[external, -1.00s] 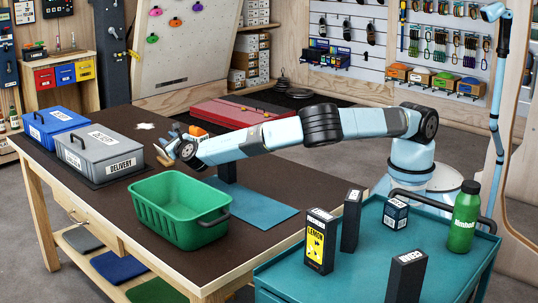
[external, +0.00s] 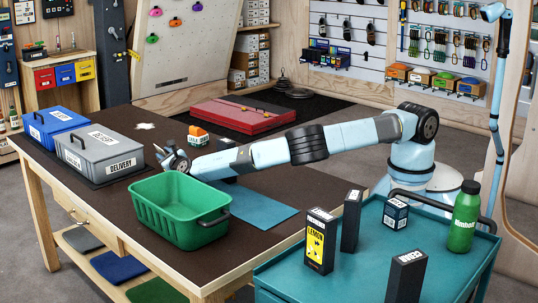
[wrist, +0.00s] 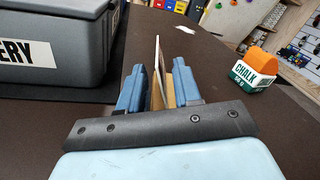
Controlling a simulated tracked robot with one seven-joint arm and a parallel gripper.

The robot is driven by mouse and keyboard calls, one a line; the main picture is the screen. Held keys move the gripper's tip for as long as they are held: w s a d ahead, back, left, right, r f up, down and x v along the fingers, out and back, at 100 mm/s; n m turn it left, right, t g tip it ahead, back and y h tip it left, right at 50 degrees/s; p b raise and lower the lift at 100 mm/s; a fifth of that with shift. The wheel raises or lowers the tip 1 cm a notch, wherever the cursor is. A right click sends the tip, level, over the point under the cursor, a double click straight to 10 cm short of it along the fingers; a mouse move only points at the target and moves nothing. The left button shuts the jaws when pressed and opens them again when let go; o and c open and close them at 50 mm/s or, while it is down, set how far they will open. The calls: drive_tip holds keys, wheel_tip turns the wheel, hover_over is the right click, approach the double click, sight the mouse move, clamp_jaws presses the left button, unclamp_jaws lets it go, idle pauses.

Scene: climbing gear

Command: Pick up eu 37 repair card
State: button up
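In the wrist view a thin, pale card (wrist: 158,65) stands on edge, seen almost edge-on, with tan pieces beside it that look like wood. Its print cannot be read, so I cannot confirm that it is the EU 37 repair card. My gripper (wrist: 160,85) has its two blue fingers on either side of the card, open, with a gap visible beside it. In the external view my gripper (external: 172,157) is low over the dark table, just right of the grey delivery box; the card is hidden there.
The grey delivery box (external: 97,155) is close to the left of my gripper. An orange and white chalk block (external: 198,137) stands just behind it to the right. A green basket (external: 180,210) is in front, and a blue mat (external: 262,212) lies to the right.

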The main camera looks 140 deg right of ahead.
drive_tip(key=shift+s+d, duration=0.2)
drive_tip(key=shift+d, duration=1.05)
drive_tip(key=shift+c, duration=0.2)
clamp_jaws()
